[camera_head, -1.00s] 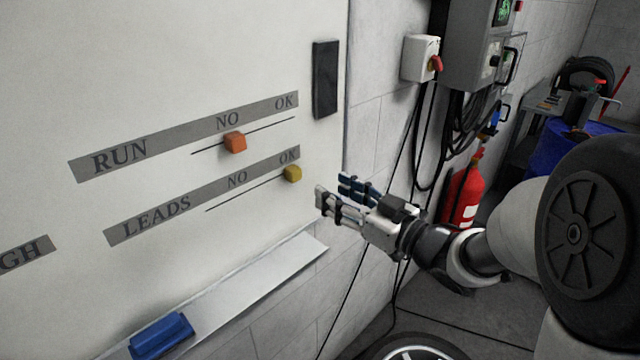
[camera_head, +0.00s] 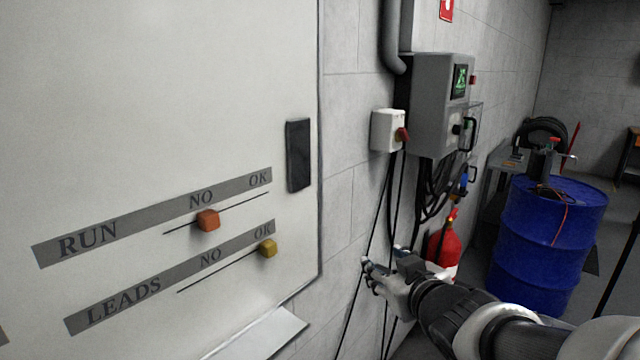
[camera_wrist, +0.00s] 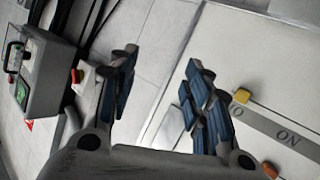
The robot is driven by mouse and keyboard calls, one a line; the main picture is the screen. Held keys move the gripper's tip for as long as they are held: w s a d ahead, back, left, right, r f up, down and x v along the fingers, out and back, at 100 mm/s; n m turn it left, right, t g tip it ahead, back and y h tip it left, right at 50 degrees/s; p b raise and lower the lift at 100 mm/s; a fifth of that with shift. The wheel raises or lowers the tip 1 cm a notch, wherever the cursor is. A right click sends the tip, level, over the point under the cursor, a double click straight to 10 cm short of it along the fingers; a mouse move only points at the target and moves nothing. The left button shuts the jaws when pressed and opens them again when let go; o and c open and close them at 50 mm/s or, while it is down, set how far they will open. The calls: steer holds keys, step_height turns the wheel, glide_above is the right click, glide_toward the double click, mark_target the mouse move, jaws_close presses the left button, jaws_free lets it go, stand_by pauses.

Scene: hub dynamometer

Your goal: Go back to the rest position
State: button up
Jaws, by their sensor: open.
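My gripper (camera_head: 376,272) is in the lower middle of the head view, in front of the block wall, right of the whiteboard's edge. In the wrist view my gripper (camera_wrist: 160,95) has its two blue-padded fingers spread apart with nothing between them. The whiteboard (camera_head: 150,80) fills the left of the head view. On it, a yellow slider (camera_head: 267,248) sits at the OK end of the LEADS line. An orange slider (camera_head: 208,220) sits near NO on the RUN line. The gripper is apart from both sliders.
A grey control box (camera_head: 432,105) and a white switch box with a red knob (camera_head: 388,130) are on the wall. Hanging cables (camera_head: 392,210) run down behind the gripper. A red extinguisher (camera_head: 444,248) and a blue drum (camera_head: 545,235) stand to the right.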

steer(key=s+d+f+m+g+h, duration=0.1)
steer(key=s+d+f+m+g, duration=0.1)
steer(key=s, duration=0.8)
steer(key=s+d+f+m+g+h, duration=0.2)
steer(key=s+f+g, duration=0.1)
steer(key=s, duration=0.7)
steer(key=shift+s+d+m+g+h, duration=0.2)
steer(key=shift+s+m+g+h, duration=0.15)
steer(key=shift+g, duration=0.45)
steer(key=s+a+g, duration=0.1)
steer(key=s, duration=0.1)
steer(key=s+a+f+y, duration=0.1)
steer(key=s, duration=0.2)
steer(key=s+f+g, duration=0.1)
steer(key=s, duration=0.2)
steer(key=shift+s+a+f+g, duration=0.1)
steer(key=shift+a+f+g, duration=0.1)
steer(key=shift+a+g, duration=0.15)
